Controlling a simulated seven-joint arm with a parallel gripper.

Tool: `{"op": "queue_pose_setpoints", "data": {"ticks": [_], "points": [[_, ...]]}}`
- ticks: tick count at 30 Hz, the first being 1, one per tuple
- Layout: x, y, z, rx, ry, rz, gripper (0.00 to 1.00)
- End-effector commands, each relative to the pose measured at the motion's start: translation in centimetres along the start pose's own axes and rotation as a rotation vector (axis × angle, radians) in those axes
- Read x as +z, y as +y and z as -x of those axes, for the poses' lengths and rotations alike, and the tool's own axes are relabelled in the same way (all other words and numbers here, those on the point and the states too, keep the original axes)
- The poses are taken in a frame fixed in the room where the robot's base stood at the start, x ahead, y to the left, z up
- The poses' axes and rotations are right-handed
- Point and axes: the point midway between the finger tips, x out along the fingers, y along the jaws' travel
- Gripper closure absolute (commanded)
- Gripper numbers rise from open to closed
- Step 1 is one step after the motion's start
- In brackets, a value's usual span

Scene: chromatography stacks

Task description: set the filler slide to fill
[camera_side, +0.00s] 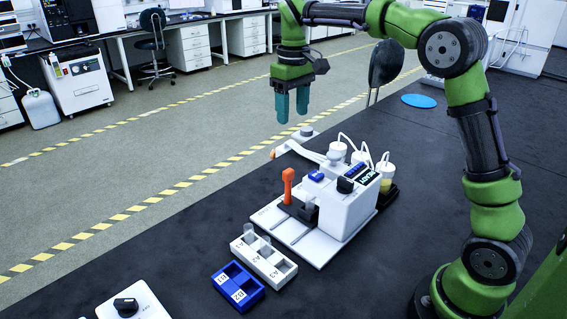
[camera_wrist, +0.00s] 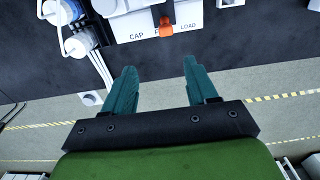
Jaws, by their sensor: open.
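The white filler machine (camera_side: 342,214) stands on the dark bench below and to the right of my gripper. An upright orange handle (camera_side: 288,187) rises at the left side of its base plate. In the wrist view, an orange piece (camera_wrist: 166,28) sits between the labels CAP and LOAD on a white plate (camera_wrist: 138,24); no FILL label is readable. My gripper (camera_side: 292,104) hangs high, open and empty, apart from the machine. Its two teal fingers also show in the wrist view (camera_wrist: 157,80).
White-capped bottles (camera_side: 384,172) with tubing stand behind the machine. A white rack (camera_side: 282,268) and a blue rack (camera_side: 240,290) lie in front. A white box with a black knob (camera_side: 126,306) is at the lower left. A dark oval panel (camera_side: 386,62) stands behind my gripper.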

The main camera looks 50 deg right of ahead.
Motion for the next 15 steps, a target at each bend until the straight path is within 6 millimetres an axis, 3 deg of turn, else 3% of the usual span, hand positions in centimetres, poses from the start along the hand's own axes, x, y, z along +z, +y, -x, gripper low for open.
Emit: {"op": "queue_pose_setpoints", "data": {"ticks": [11,15], "points": [[0.0,-0.1,0.5,-0.001,0.000,0.001,0.43],[0.0,-1.3,0.4,0.000,-0.002,0.001,0.43]]}}
